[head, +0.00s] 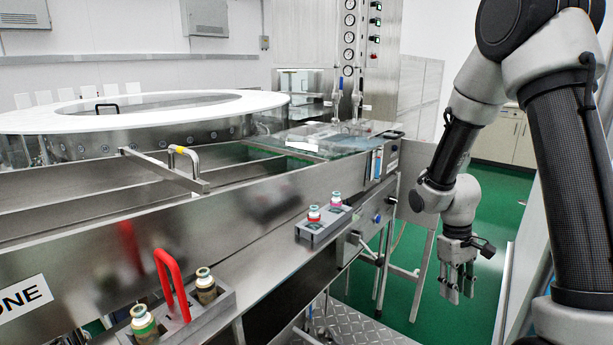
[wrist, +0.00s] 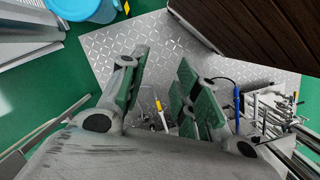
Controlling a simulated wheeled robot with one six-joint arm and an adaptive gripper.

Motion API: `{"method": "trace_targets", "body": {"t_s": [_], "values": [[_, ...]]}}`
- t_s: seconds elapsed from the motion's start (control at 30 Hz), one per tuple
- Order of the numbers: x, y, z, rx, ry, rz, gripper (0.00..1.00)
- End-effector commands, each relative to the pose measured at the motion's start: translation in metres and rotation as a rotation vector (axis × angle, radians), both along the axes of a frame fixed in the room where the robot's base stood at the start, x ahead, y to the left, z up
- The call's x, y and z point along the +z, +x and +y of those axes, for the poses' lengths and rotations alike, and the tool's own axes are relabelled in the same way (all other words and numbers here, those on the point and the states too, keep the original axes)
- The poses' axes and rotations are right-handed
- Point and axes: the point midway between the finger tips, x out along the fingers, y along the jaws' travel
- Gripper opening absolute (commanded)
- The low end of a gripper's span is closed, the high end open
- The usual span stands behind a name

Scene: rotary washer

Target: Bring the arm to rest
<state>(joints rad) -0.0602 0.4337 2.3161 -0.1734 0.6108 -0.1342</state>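My gripper (head: 458,283) hangs at the right of the head view, fingers pointing down, over the green floor and clear of the steel machine. In the wrist view my gripper (wrist: 157,92) shows its two green-padded fingers spread apart with nothing between them. My arm comes down from the upper right of the head view, bent at the elbow. The gripper touches nothing that I can see.
The long steel washer trough (head: 110,225) fills the left and middle. Vial holders (head: 322,222) with capped vials sit on its ledge, near a red handle (head: 172,285). A diamond-plate step (head: 350,325) lies in front. A blue bin (wrist: 85,8) stands on the green floor.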

Motion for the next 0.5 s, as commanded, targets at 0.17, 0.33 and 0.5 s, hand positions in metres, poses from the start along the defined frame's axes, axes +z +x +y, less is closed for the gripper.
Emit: {"method": "trace_targets", "body": {"t_s": [0.17,0.33,0.5], "values": [[0.088,-0.053,-0.001,-0.181,-0.006,-0.027,0.32],[0.149,-0.102,0.002,-0.285,0.024,-0.094,0.32],[0.193,-0.136,0.005,-0.323,0.078,-0.244,0.32]]}}
